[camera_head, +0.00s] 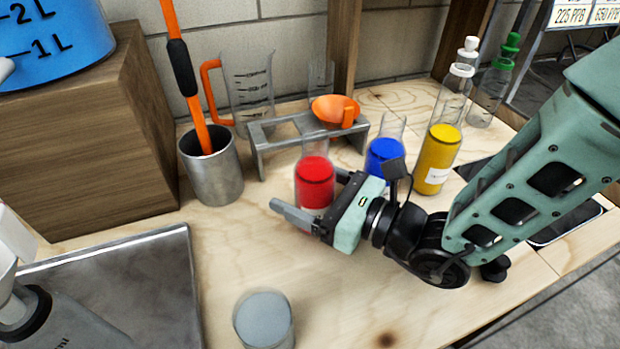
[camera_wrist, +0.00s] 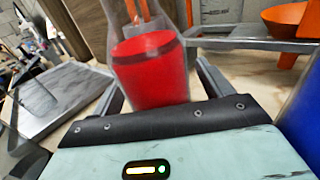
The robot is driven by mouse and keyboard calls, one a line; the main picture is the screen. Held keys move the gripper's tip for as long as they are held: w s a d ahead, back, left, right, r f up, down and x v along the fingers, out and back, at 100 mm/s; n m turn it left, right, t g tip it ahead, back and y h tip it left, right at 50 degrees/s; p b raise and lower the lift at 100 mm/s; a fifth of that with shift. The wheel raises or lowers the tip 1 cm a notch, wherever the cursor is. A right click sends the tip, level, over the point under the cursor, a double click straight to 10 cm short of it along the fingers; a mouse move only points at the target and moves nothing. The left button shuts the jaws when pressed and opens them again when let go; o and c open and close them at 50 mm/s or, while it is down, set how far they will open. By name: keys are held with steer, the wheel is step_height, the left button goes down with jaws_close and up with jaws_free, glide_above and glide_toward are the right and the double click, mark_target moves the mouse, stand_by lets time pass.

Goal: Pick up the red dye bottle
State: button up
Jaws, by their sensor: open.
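The red dye bottle (camera_head: 315,183) is a clear bottle with red liquid, standing upright on the wooden bench. My gripper (camera_head: 306,196) is at the bottle with its jaws open. One finger shows in front of the bottle and to its left; the other is mostly hidden behind it. In the wrist view, the red dye bottle (camera_wrist: 150,72) stands just ahead of the palm, between the two fingers (camera_wrist: 158,92). I cannot tell whether either finger touches the glass.
A blue dye bottle (camera_head: 383,157) stands close to the right, beside my wrist. A yellow dye bottle (camera_head: 437,160) is farther right. A metal stand (camera_head: 259,150) with an orange funnel (camera_head: 333,108) is behind. A metal cup (camera_head: 211,175) stands left.

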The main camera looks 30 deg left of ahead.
steer(key=shift+r, duration=0.1)
steer(key=c, duration=1.3)
